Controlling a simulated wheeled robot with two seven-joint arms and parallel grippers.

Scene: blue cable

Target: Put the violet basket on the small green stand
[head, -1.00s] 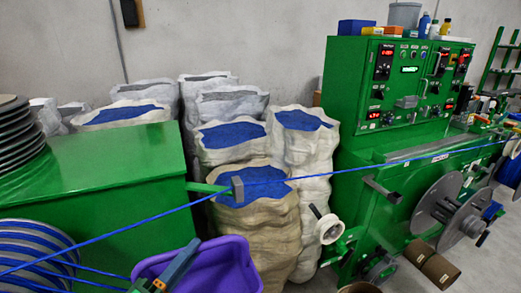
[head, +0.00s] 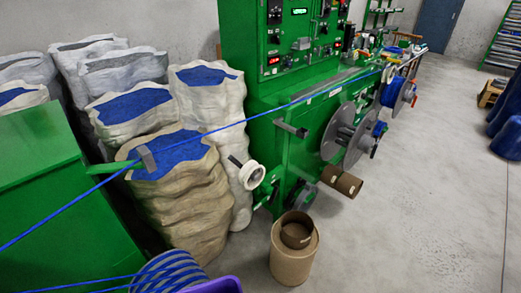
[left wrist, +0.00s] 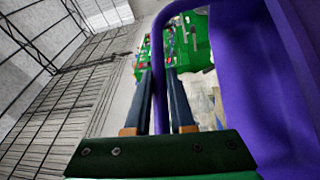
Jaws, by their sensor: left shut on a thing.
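The violet basket (head: 212,286) shows only as a sliver of rim at the bottom edge of the head view. In the left wrist view the basket (left wrist: 232,85) fills the right side, its rim or handle curving over to the fingers. My left gripper (left wrist: 162,68) is shut on the basket at this violet edge, which passes between its two dark fingers. The left gripper is outside the head view. My right gripper is in neither view. I cannot make out a small green stand in these frames.
A blue cable (head: 262,118) runs taut across to the green machine (head: 262,95). Sacks of blue granules (head: 170,200) stand at left. A brown cardboard drum (head: 294,255) stands on the floor. Wire shelving (left wrist: 60,90) shows in the wrist view.

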